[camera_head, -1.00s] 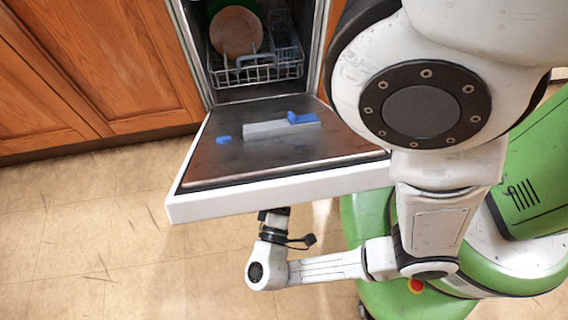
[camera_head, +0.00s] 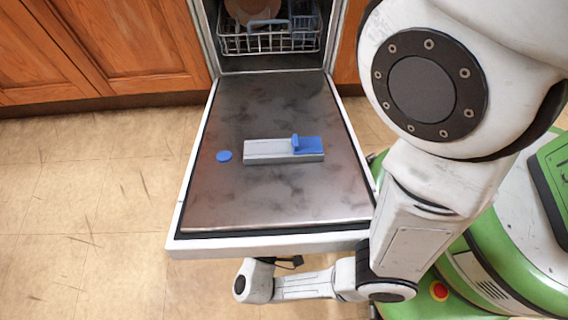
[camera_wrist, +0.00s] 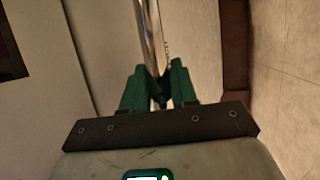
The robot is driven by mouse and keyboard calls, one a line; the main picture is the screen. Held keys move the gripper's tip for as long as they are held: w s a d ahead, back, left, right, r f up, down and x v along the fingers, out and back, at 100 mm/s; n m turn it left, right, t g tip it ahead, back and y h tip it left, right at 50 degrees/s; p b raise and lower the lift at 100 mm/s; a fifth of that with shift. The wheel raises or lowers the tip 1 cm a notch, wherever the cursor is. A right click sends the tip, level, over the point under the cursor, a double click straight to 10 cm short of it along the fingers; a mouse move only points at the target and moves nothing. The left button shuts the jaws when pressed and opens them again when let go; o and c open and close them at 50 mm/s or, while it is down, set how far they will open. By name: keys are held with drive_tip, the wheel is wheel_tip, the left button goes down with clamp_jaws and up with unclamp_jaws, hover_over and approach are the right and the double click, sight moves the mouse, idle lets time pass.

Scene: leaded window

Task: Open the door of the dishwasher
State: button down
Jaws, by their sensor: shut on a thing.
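The dishwasher door (camera_head: 285,190) is swung far down, close to level, with its inner steel face up. A grey detergent dispenser with a blue flap (camera_head: 284,150) and a blue round cap (camera_head: 224,156) sit on that face. In the head view my gripper is hidden under the door's outer edge. In the wrist view my gripper (camera_wrist: 160,88) has its green fingers shut on the metal bar handle (camera_wrist: 147,40), which runs along the door's pale outer face (camera_wrist: 100,45).
The dishwasher's lower rack (camera_head: 268,40) with a plate (camera_head: 250,10) shows inside the open cavity. Wooden cabinets (camera_head: 110,45) stand on the left. The tiled floor (camera_head: 90,200) left of the door is clear.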

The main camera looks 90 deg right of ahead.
drive_tip(key=shift+f, duration=0.1)
idle(0.3)
drive_tip(key=c, duration=1)
unclamp_jaws()
drive_tip(key=shift+o, duration=0.2)
drive_tip(key=v, duration=1)
drive_tip(key=shift+w+a, duration=0.2)
drive_tip(key=shift+a, duration=0.15)
drive_tip(key=shift+f, duration=0.1)
drive_tip(key=shift+c, duration=0.5)
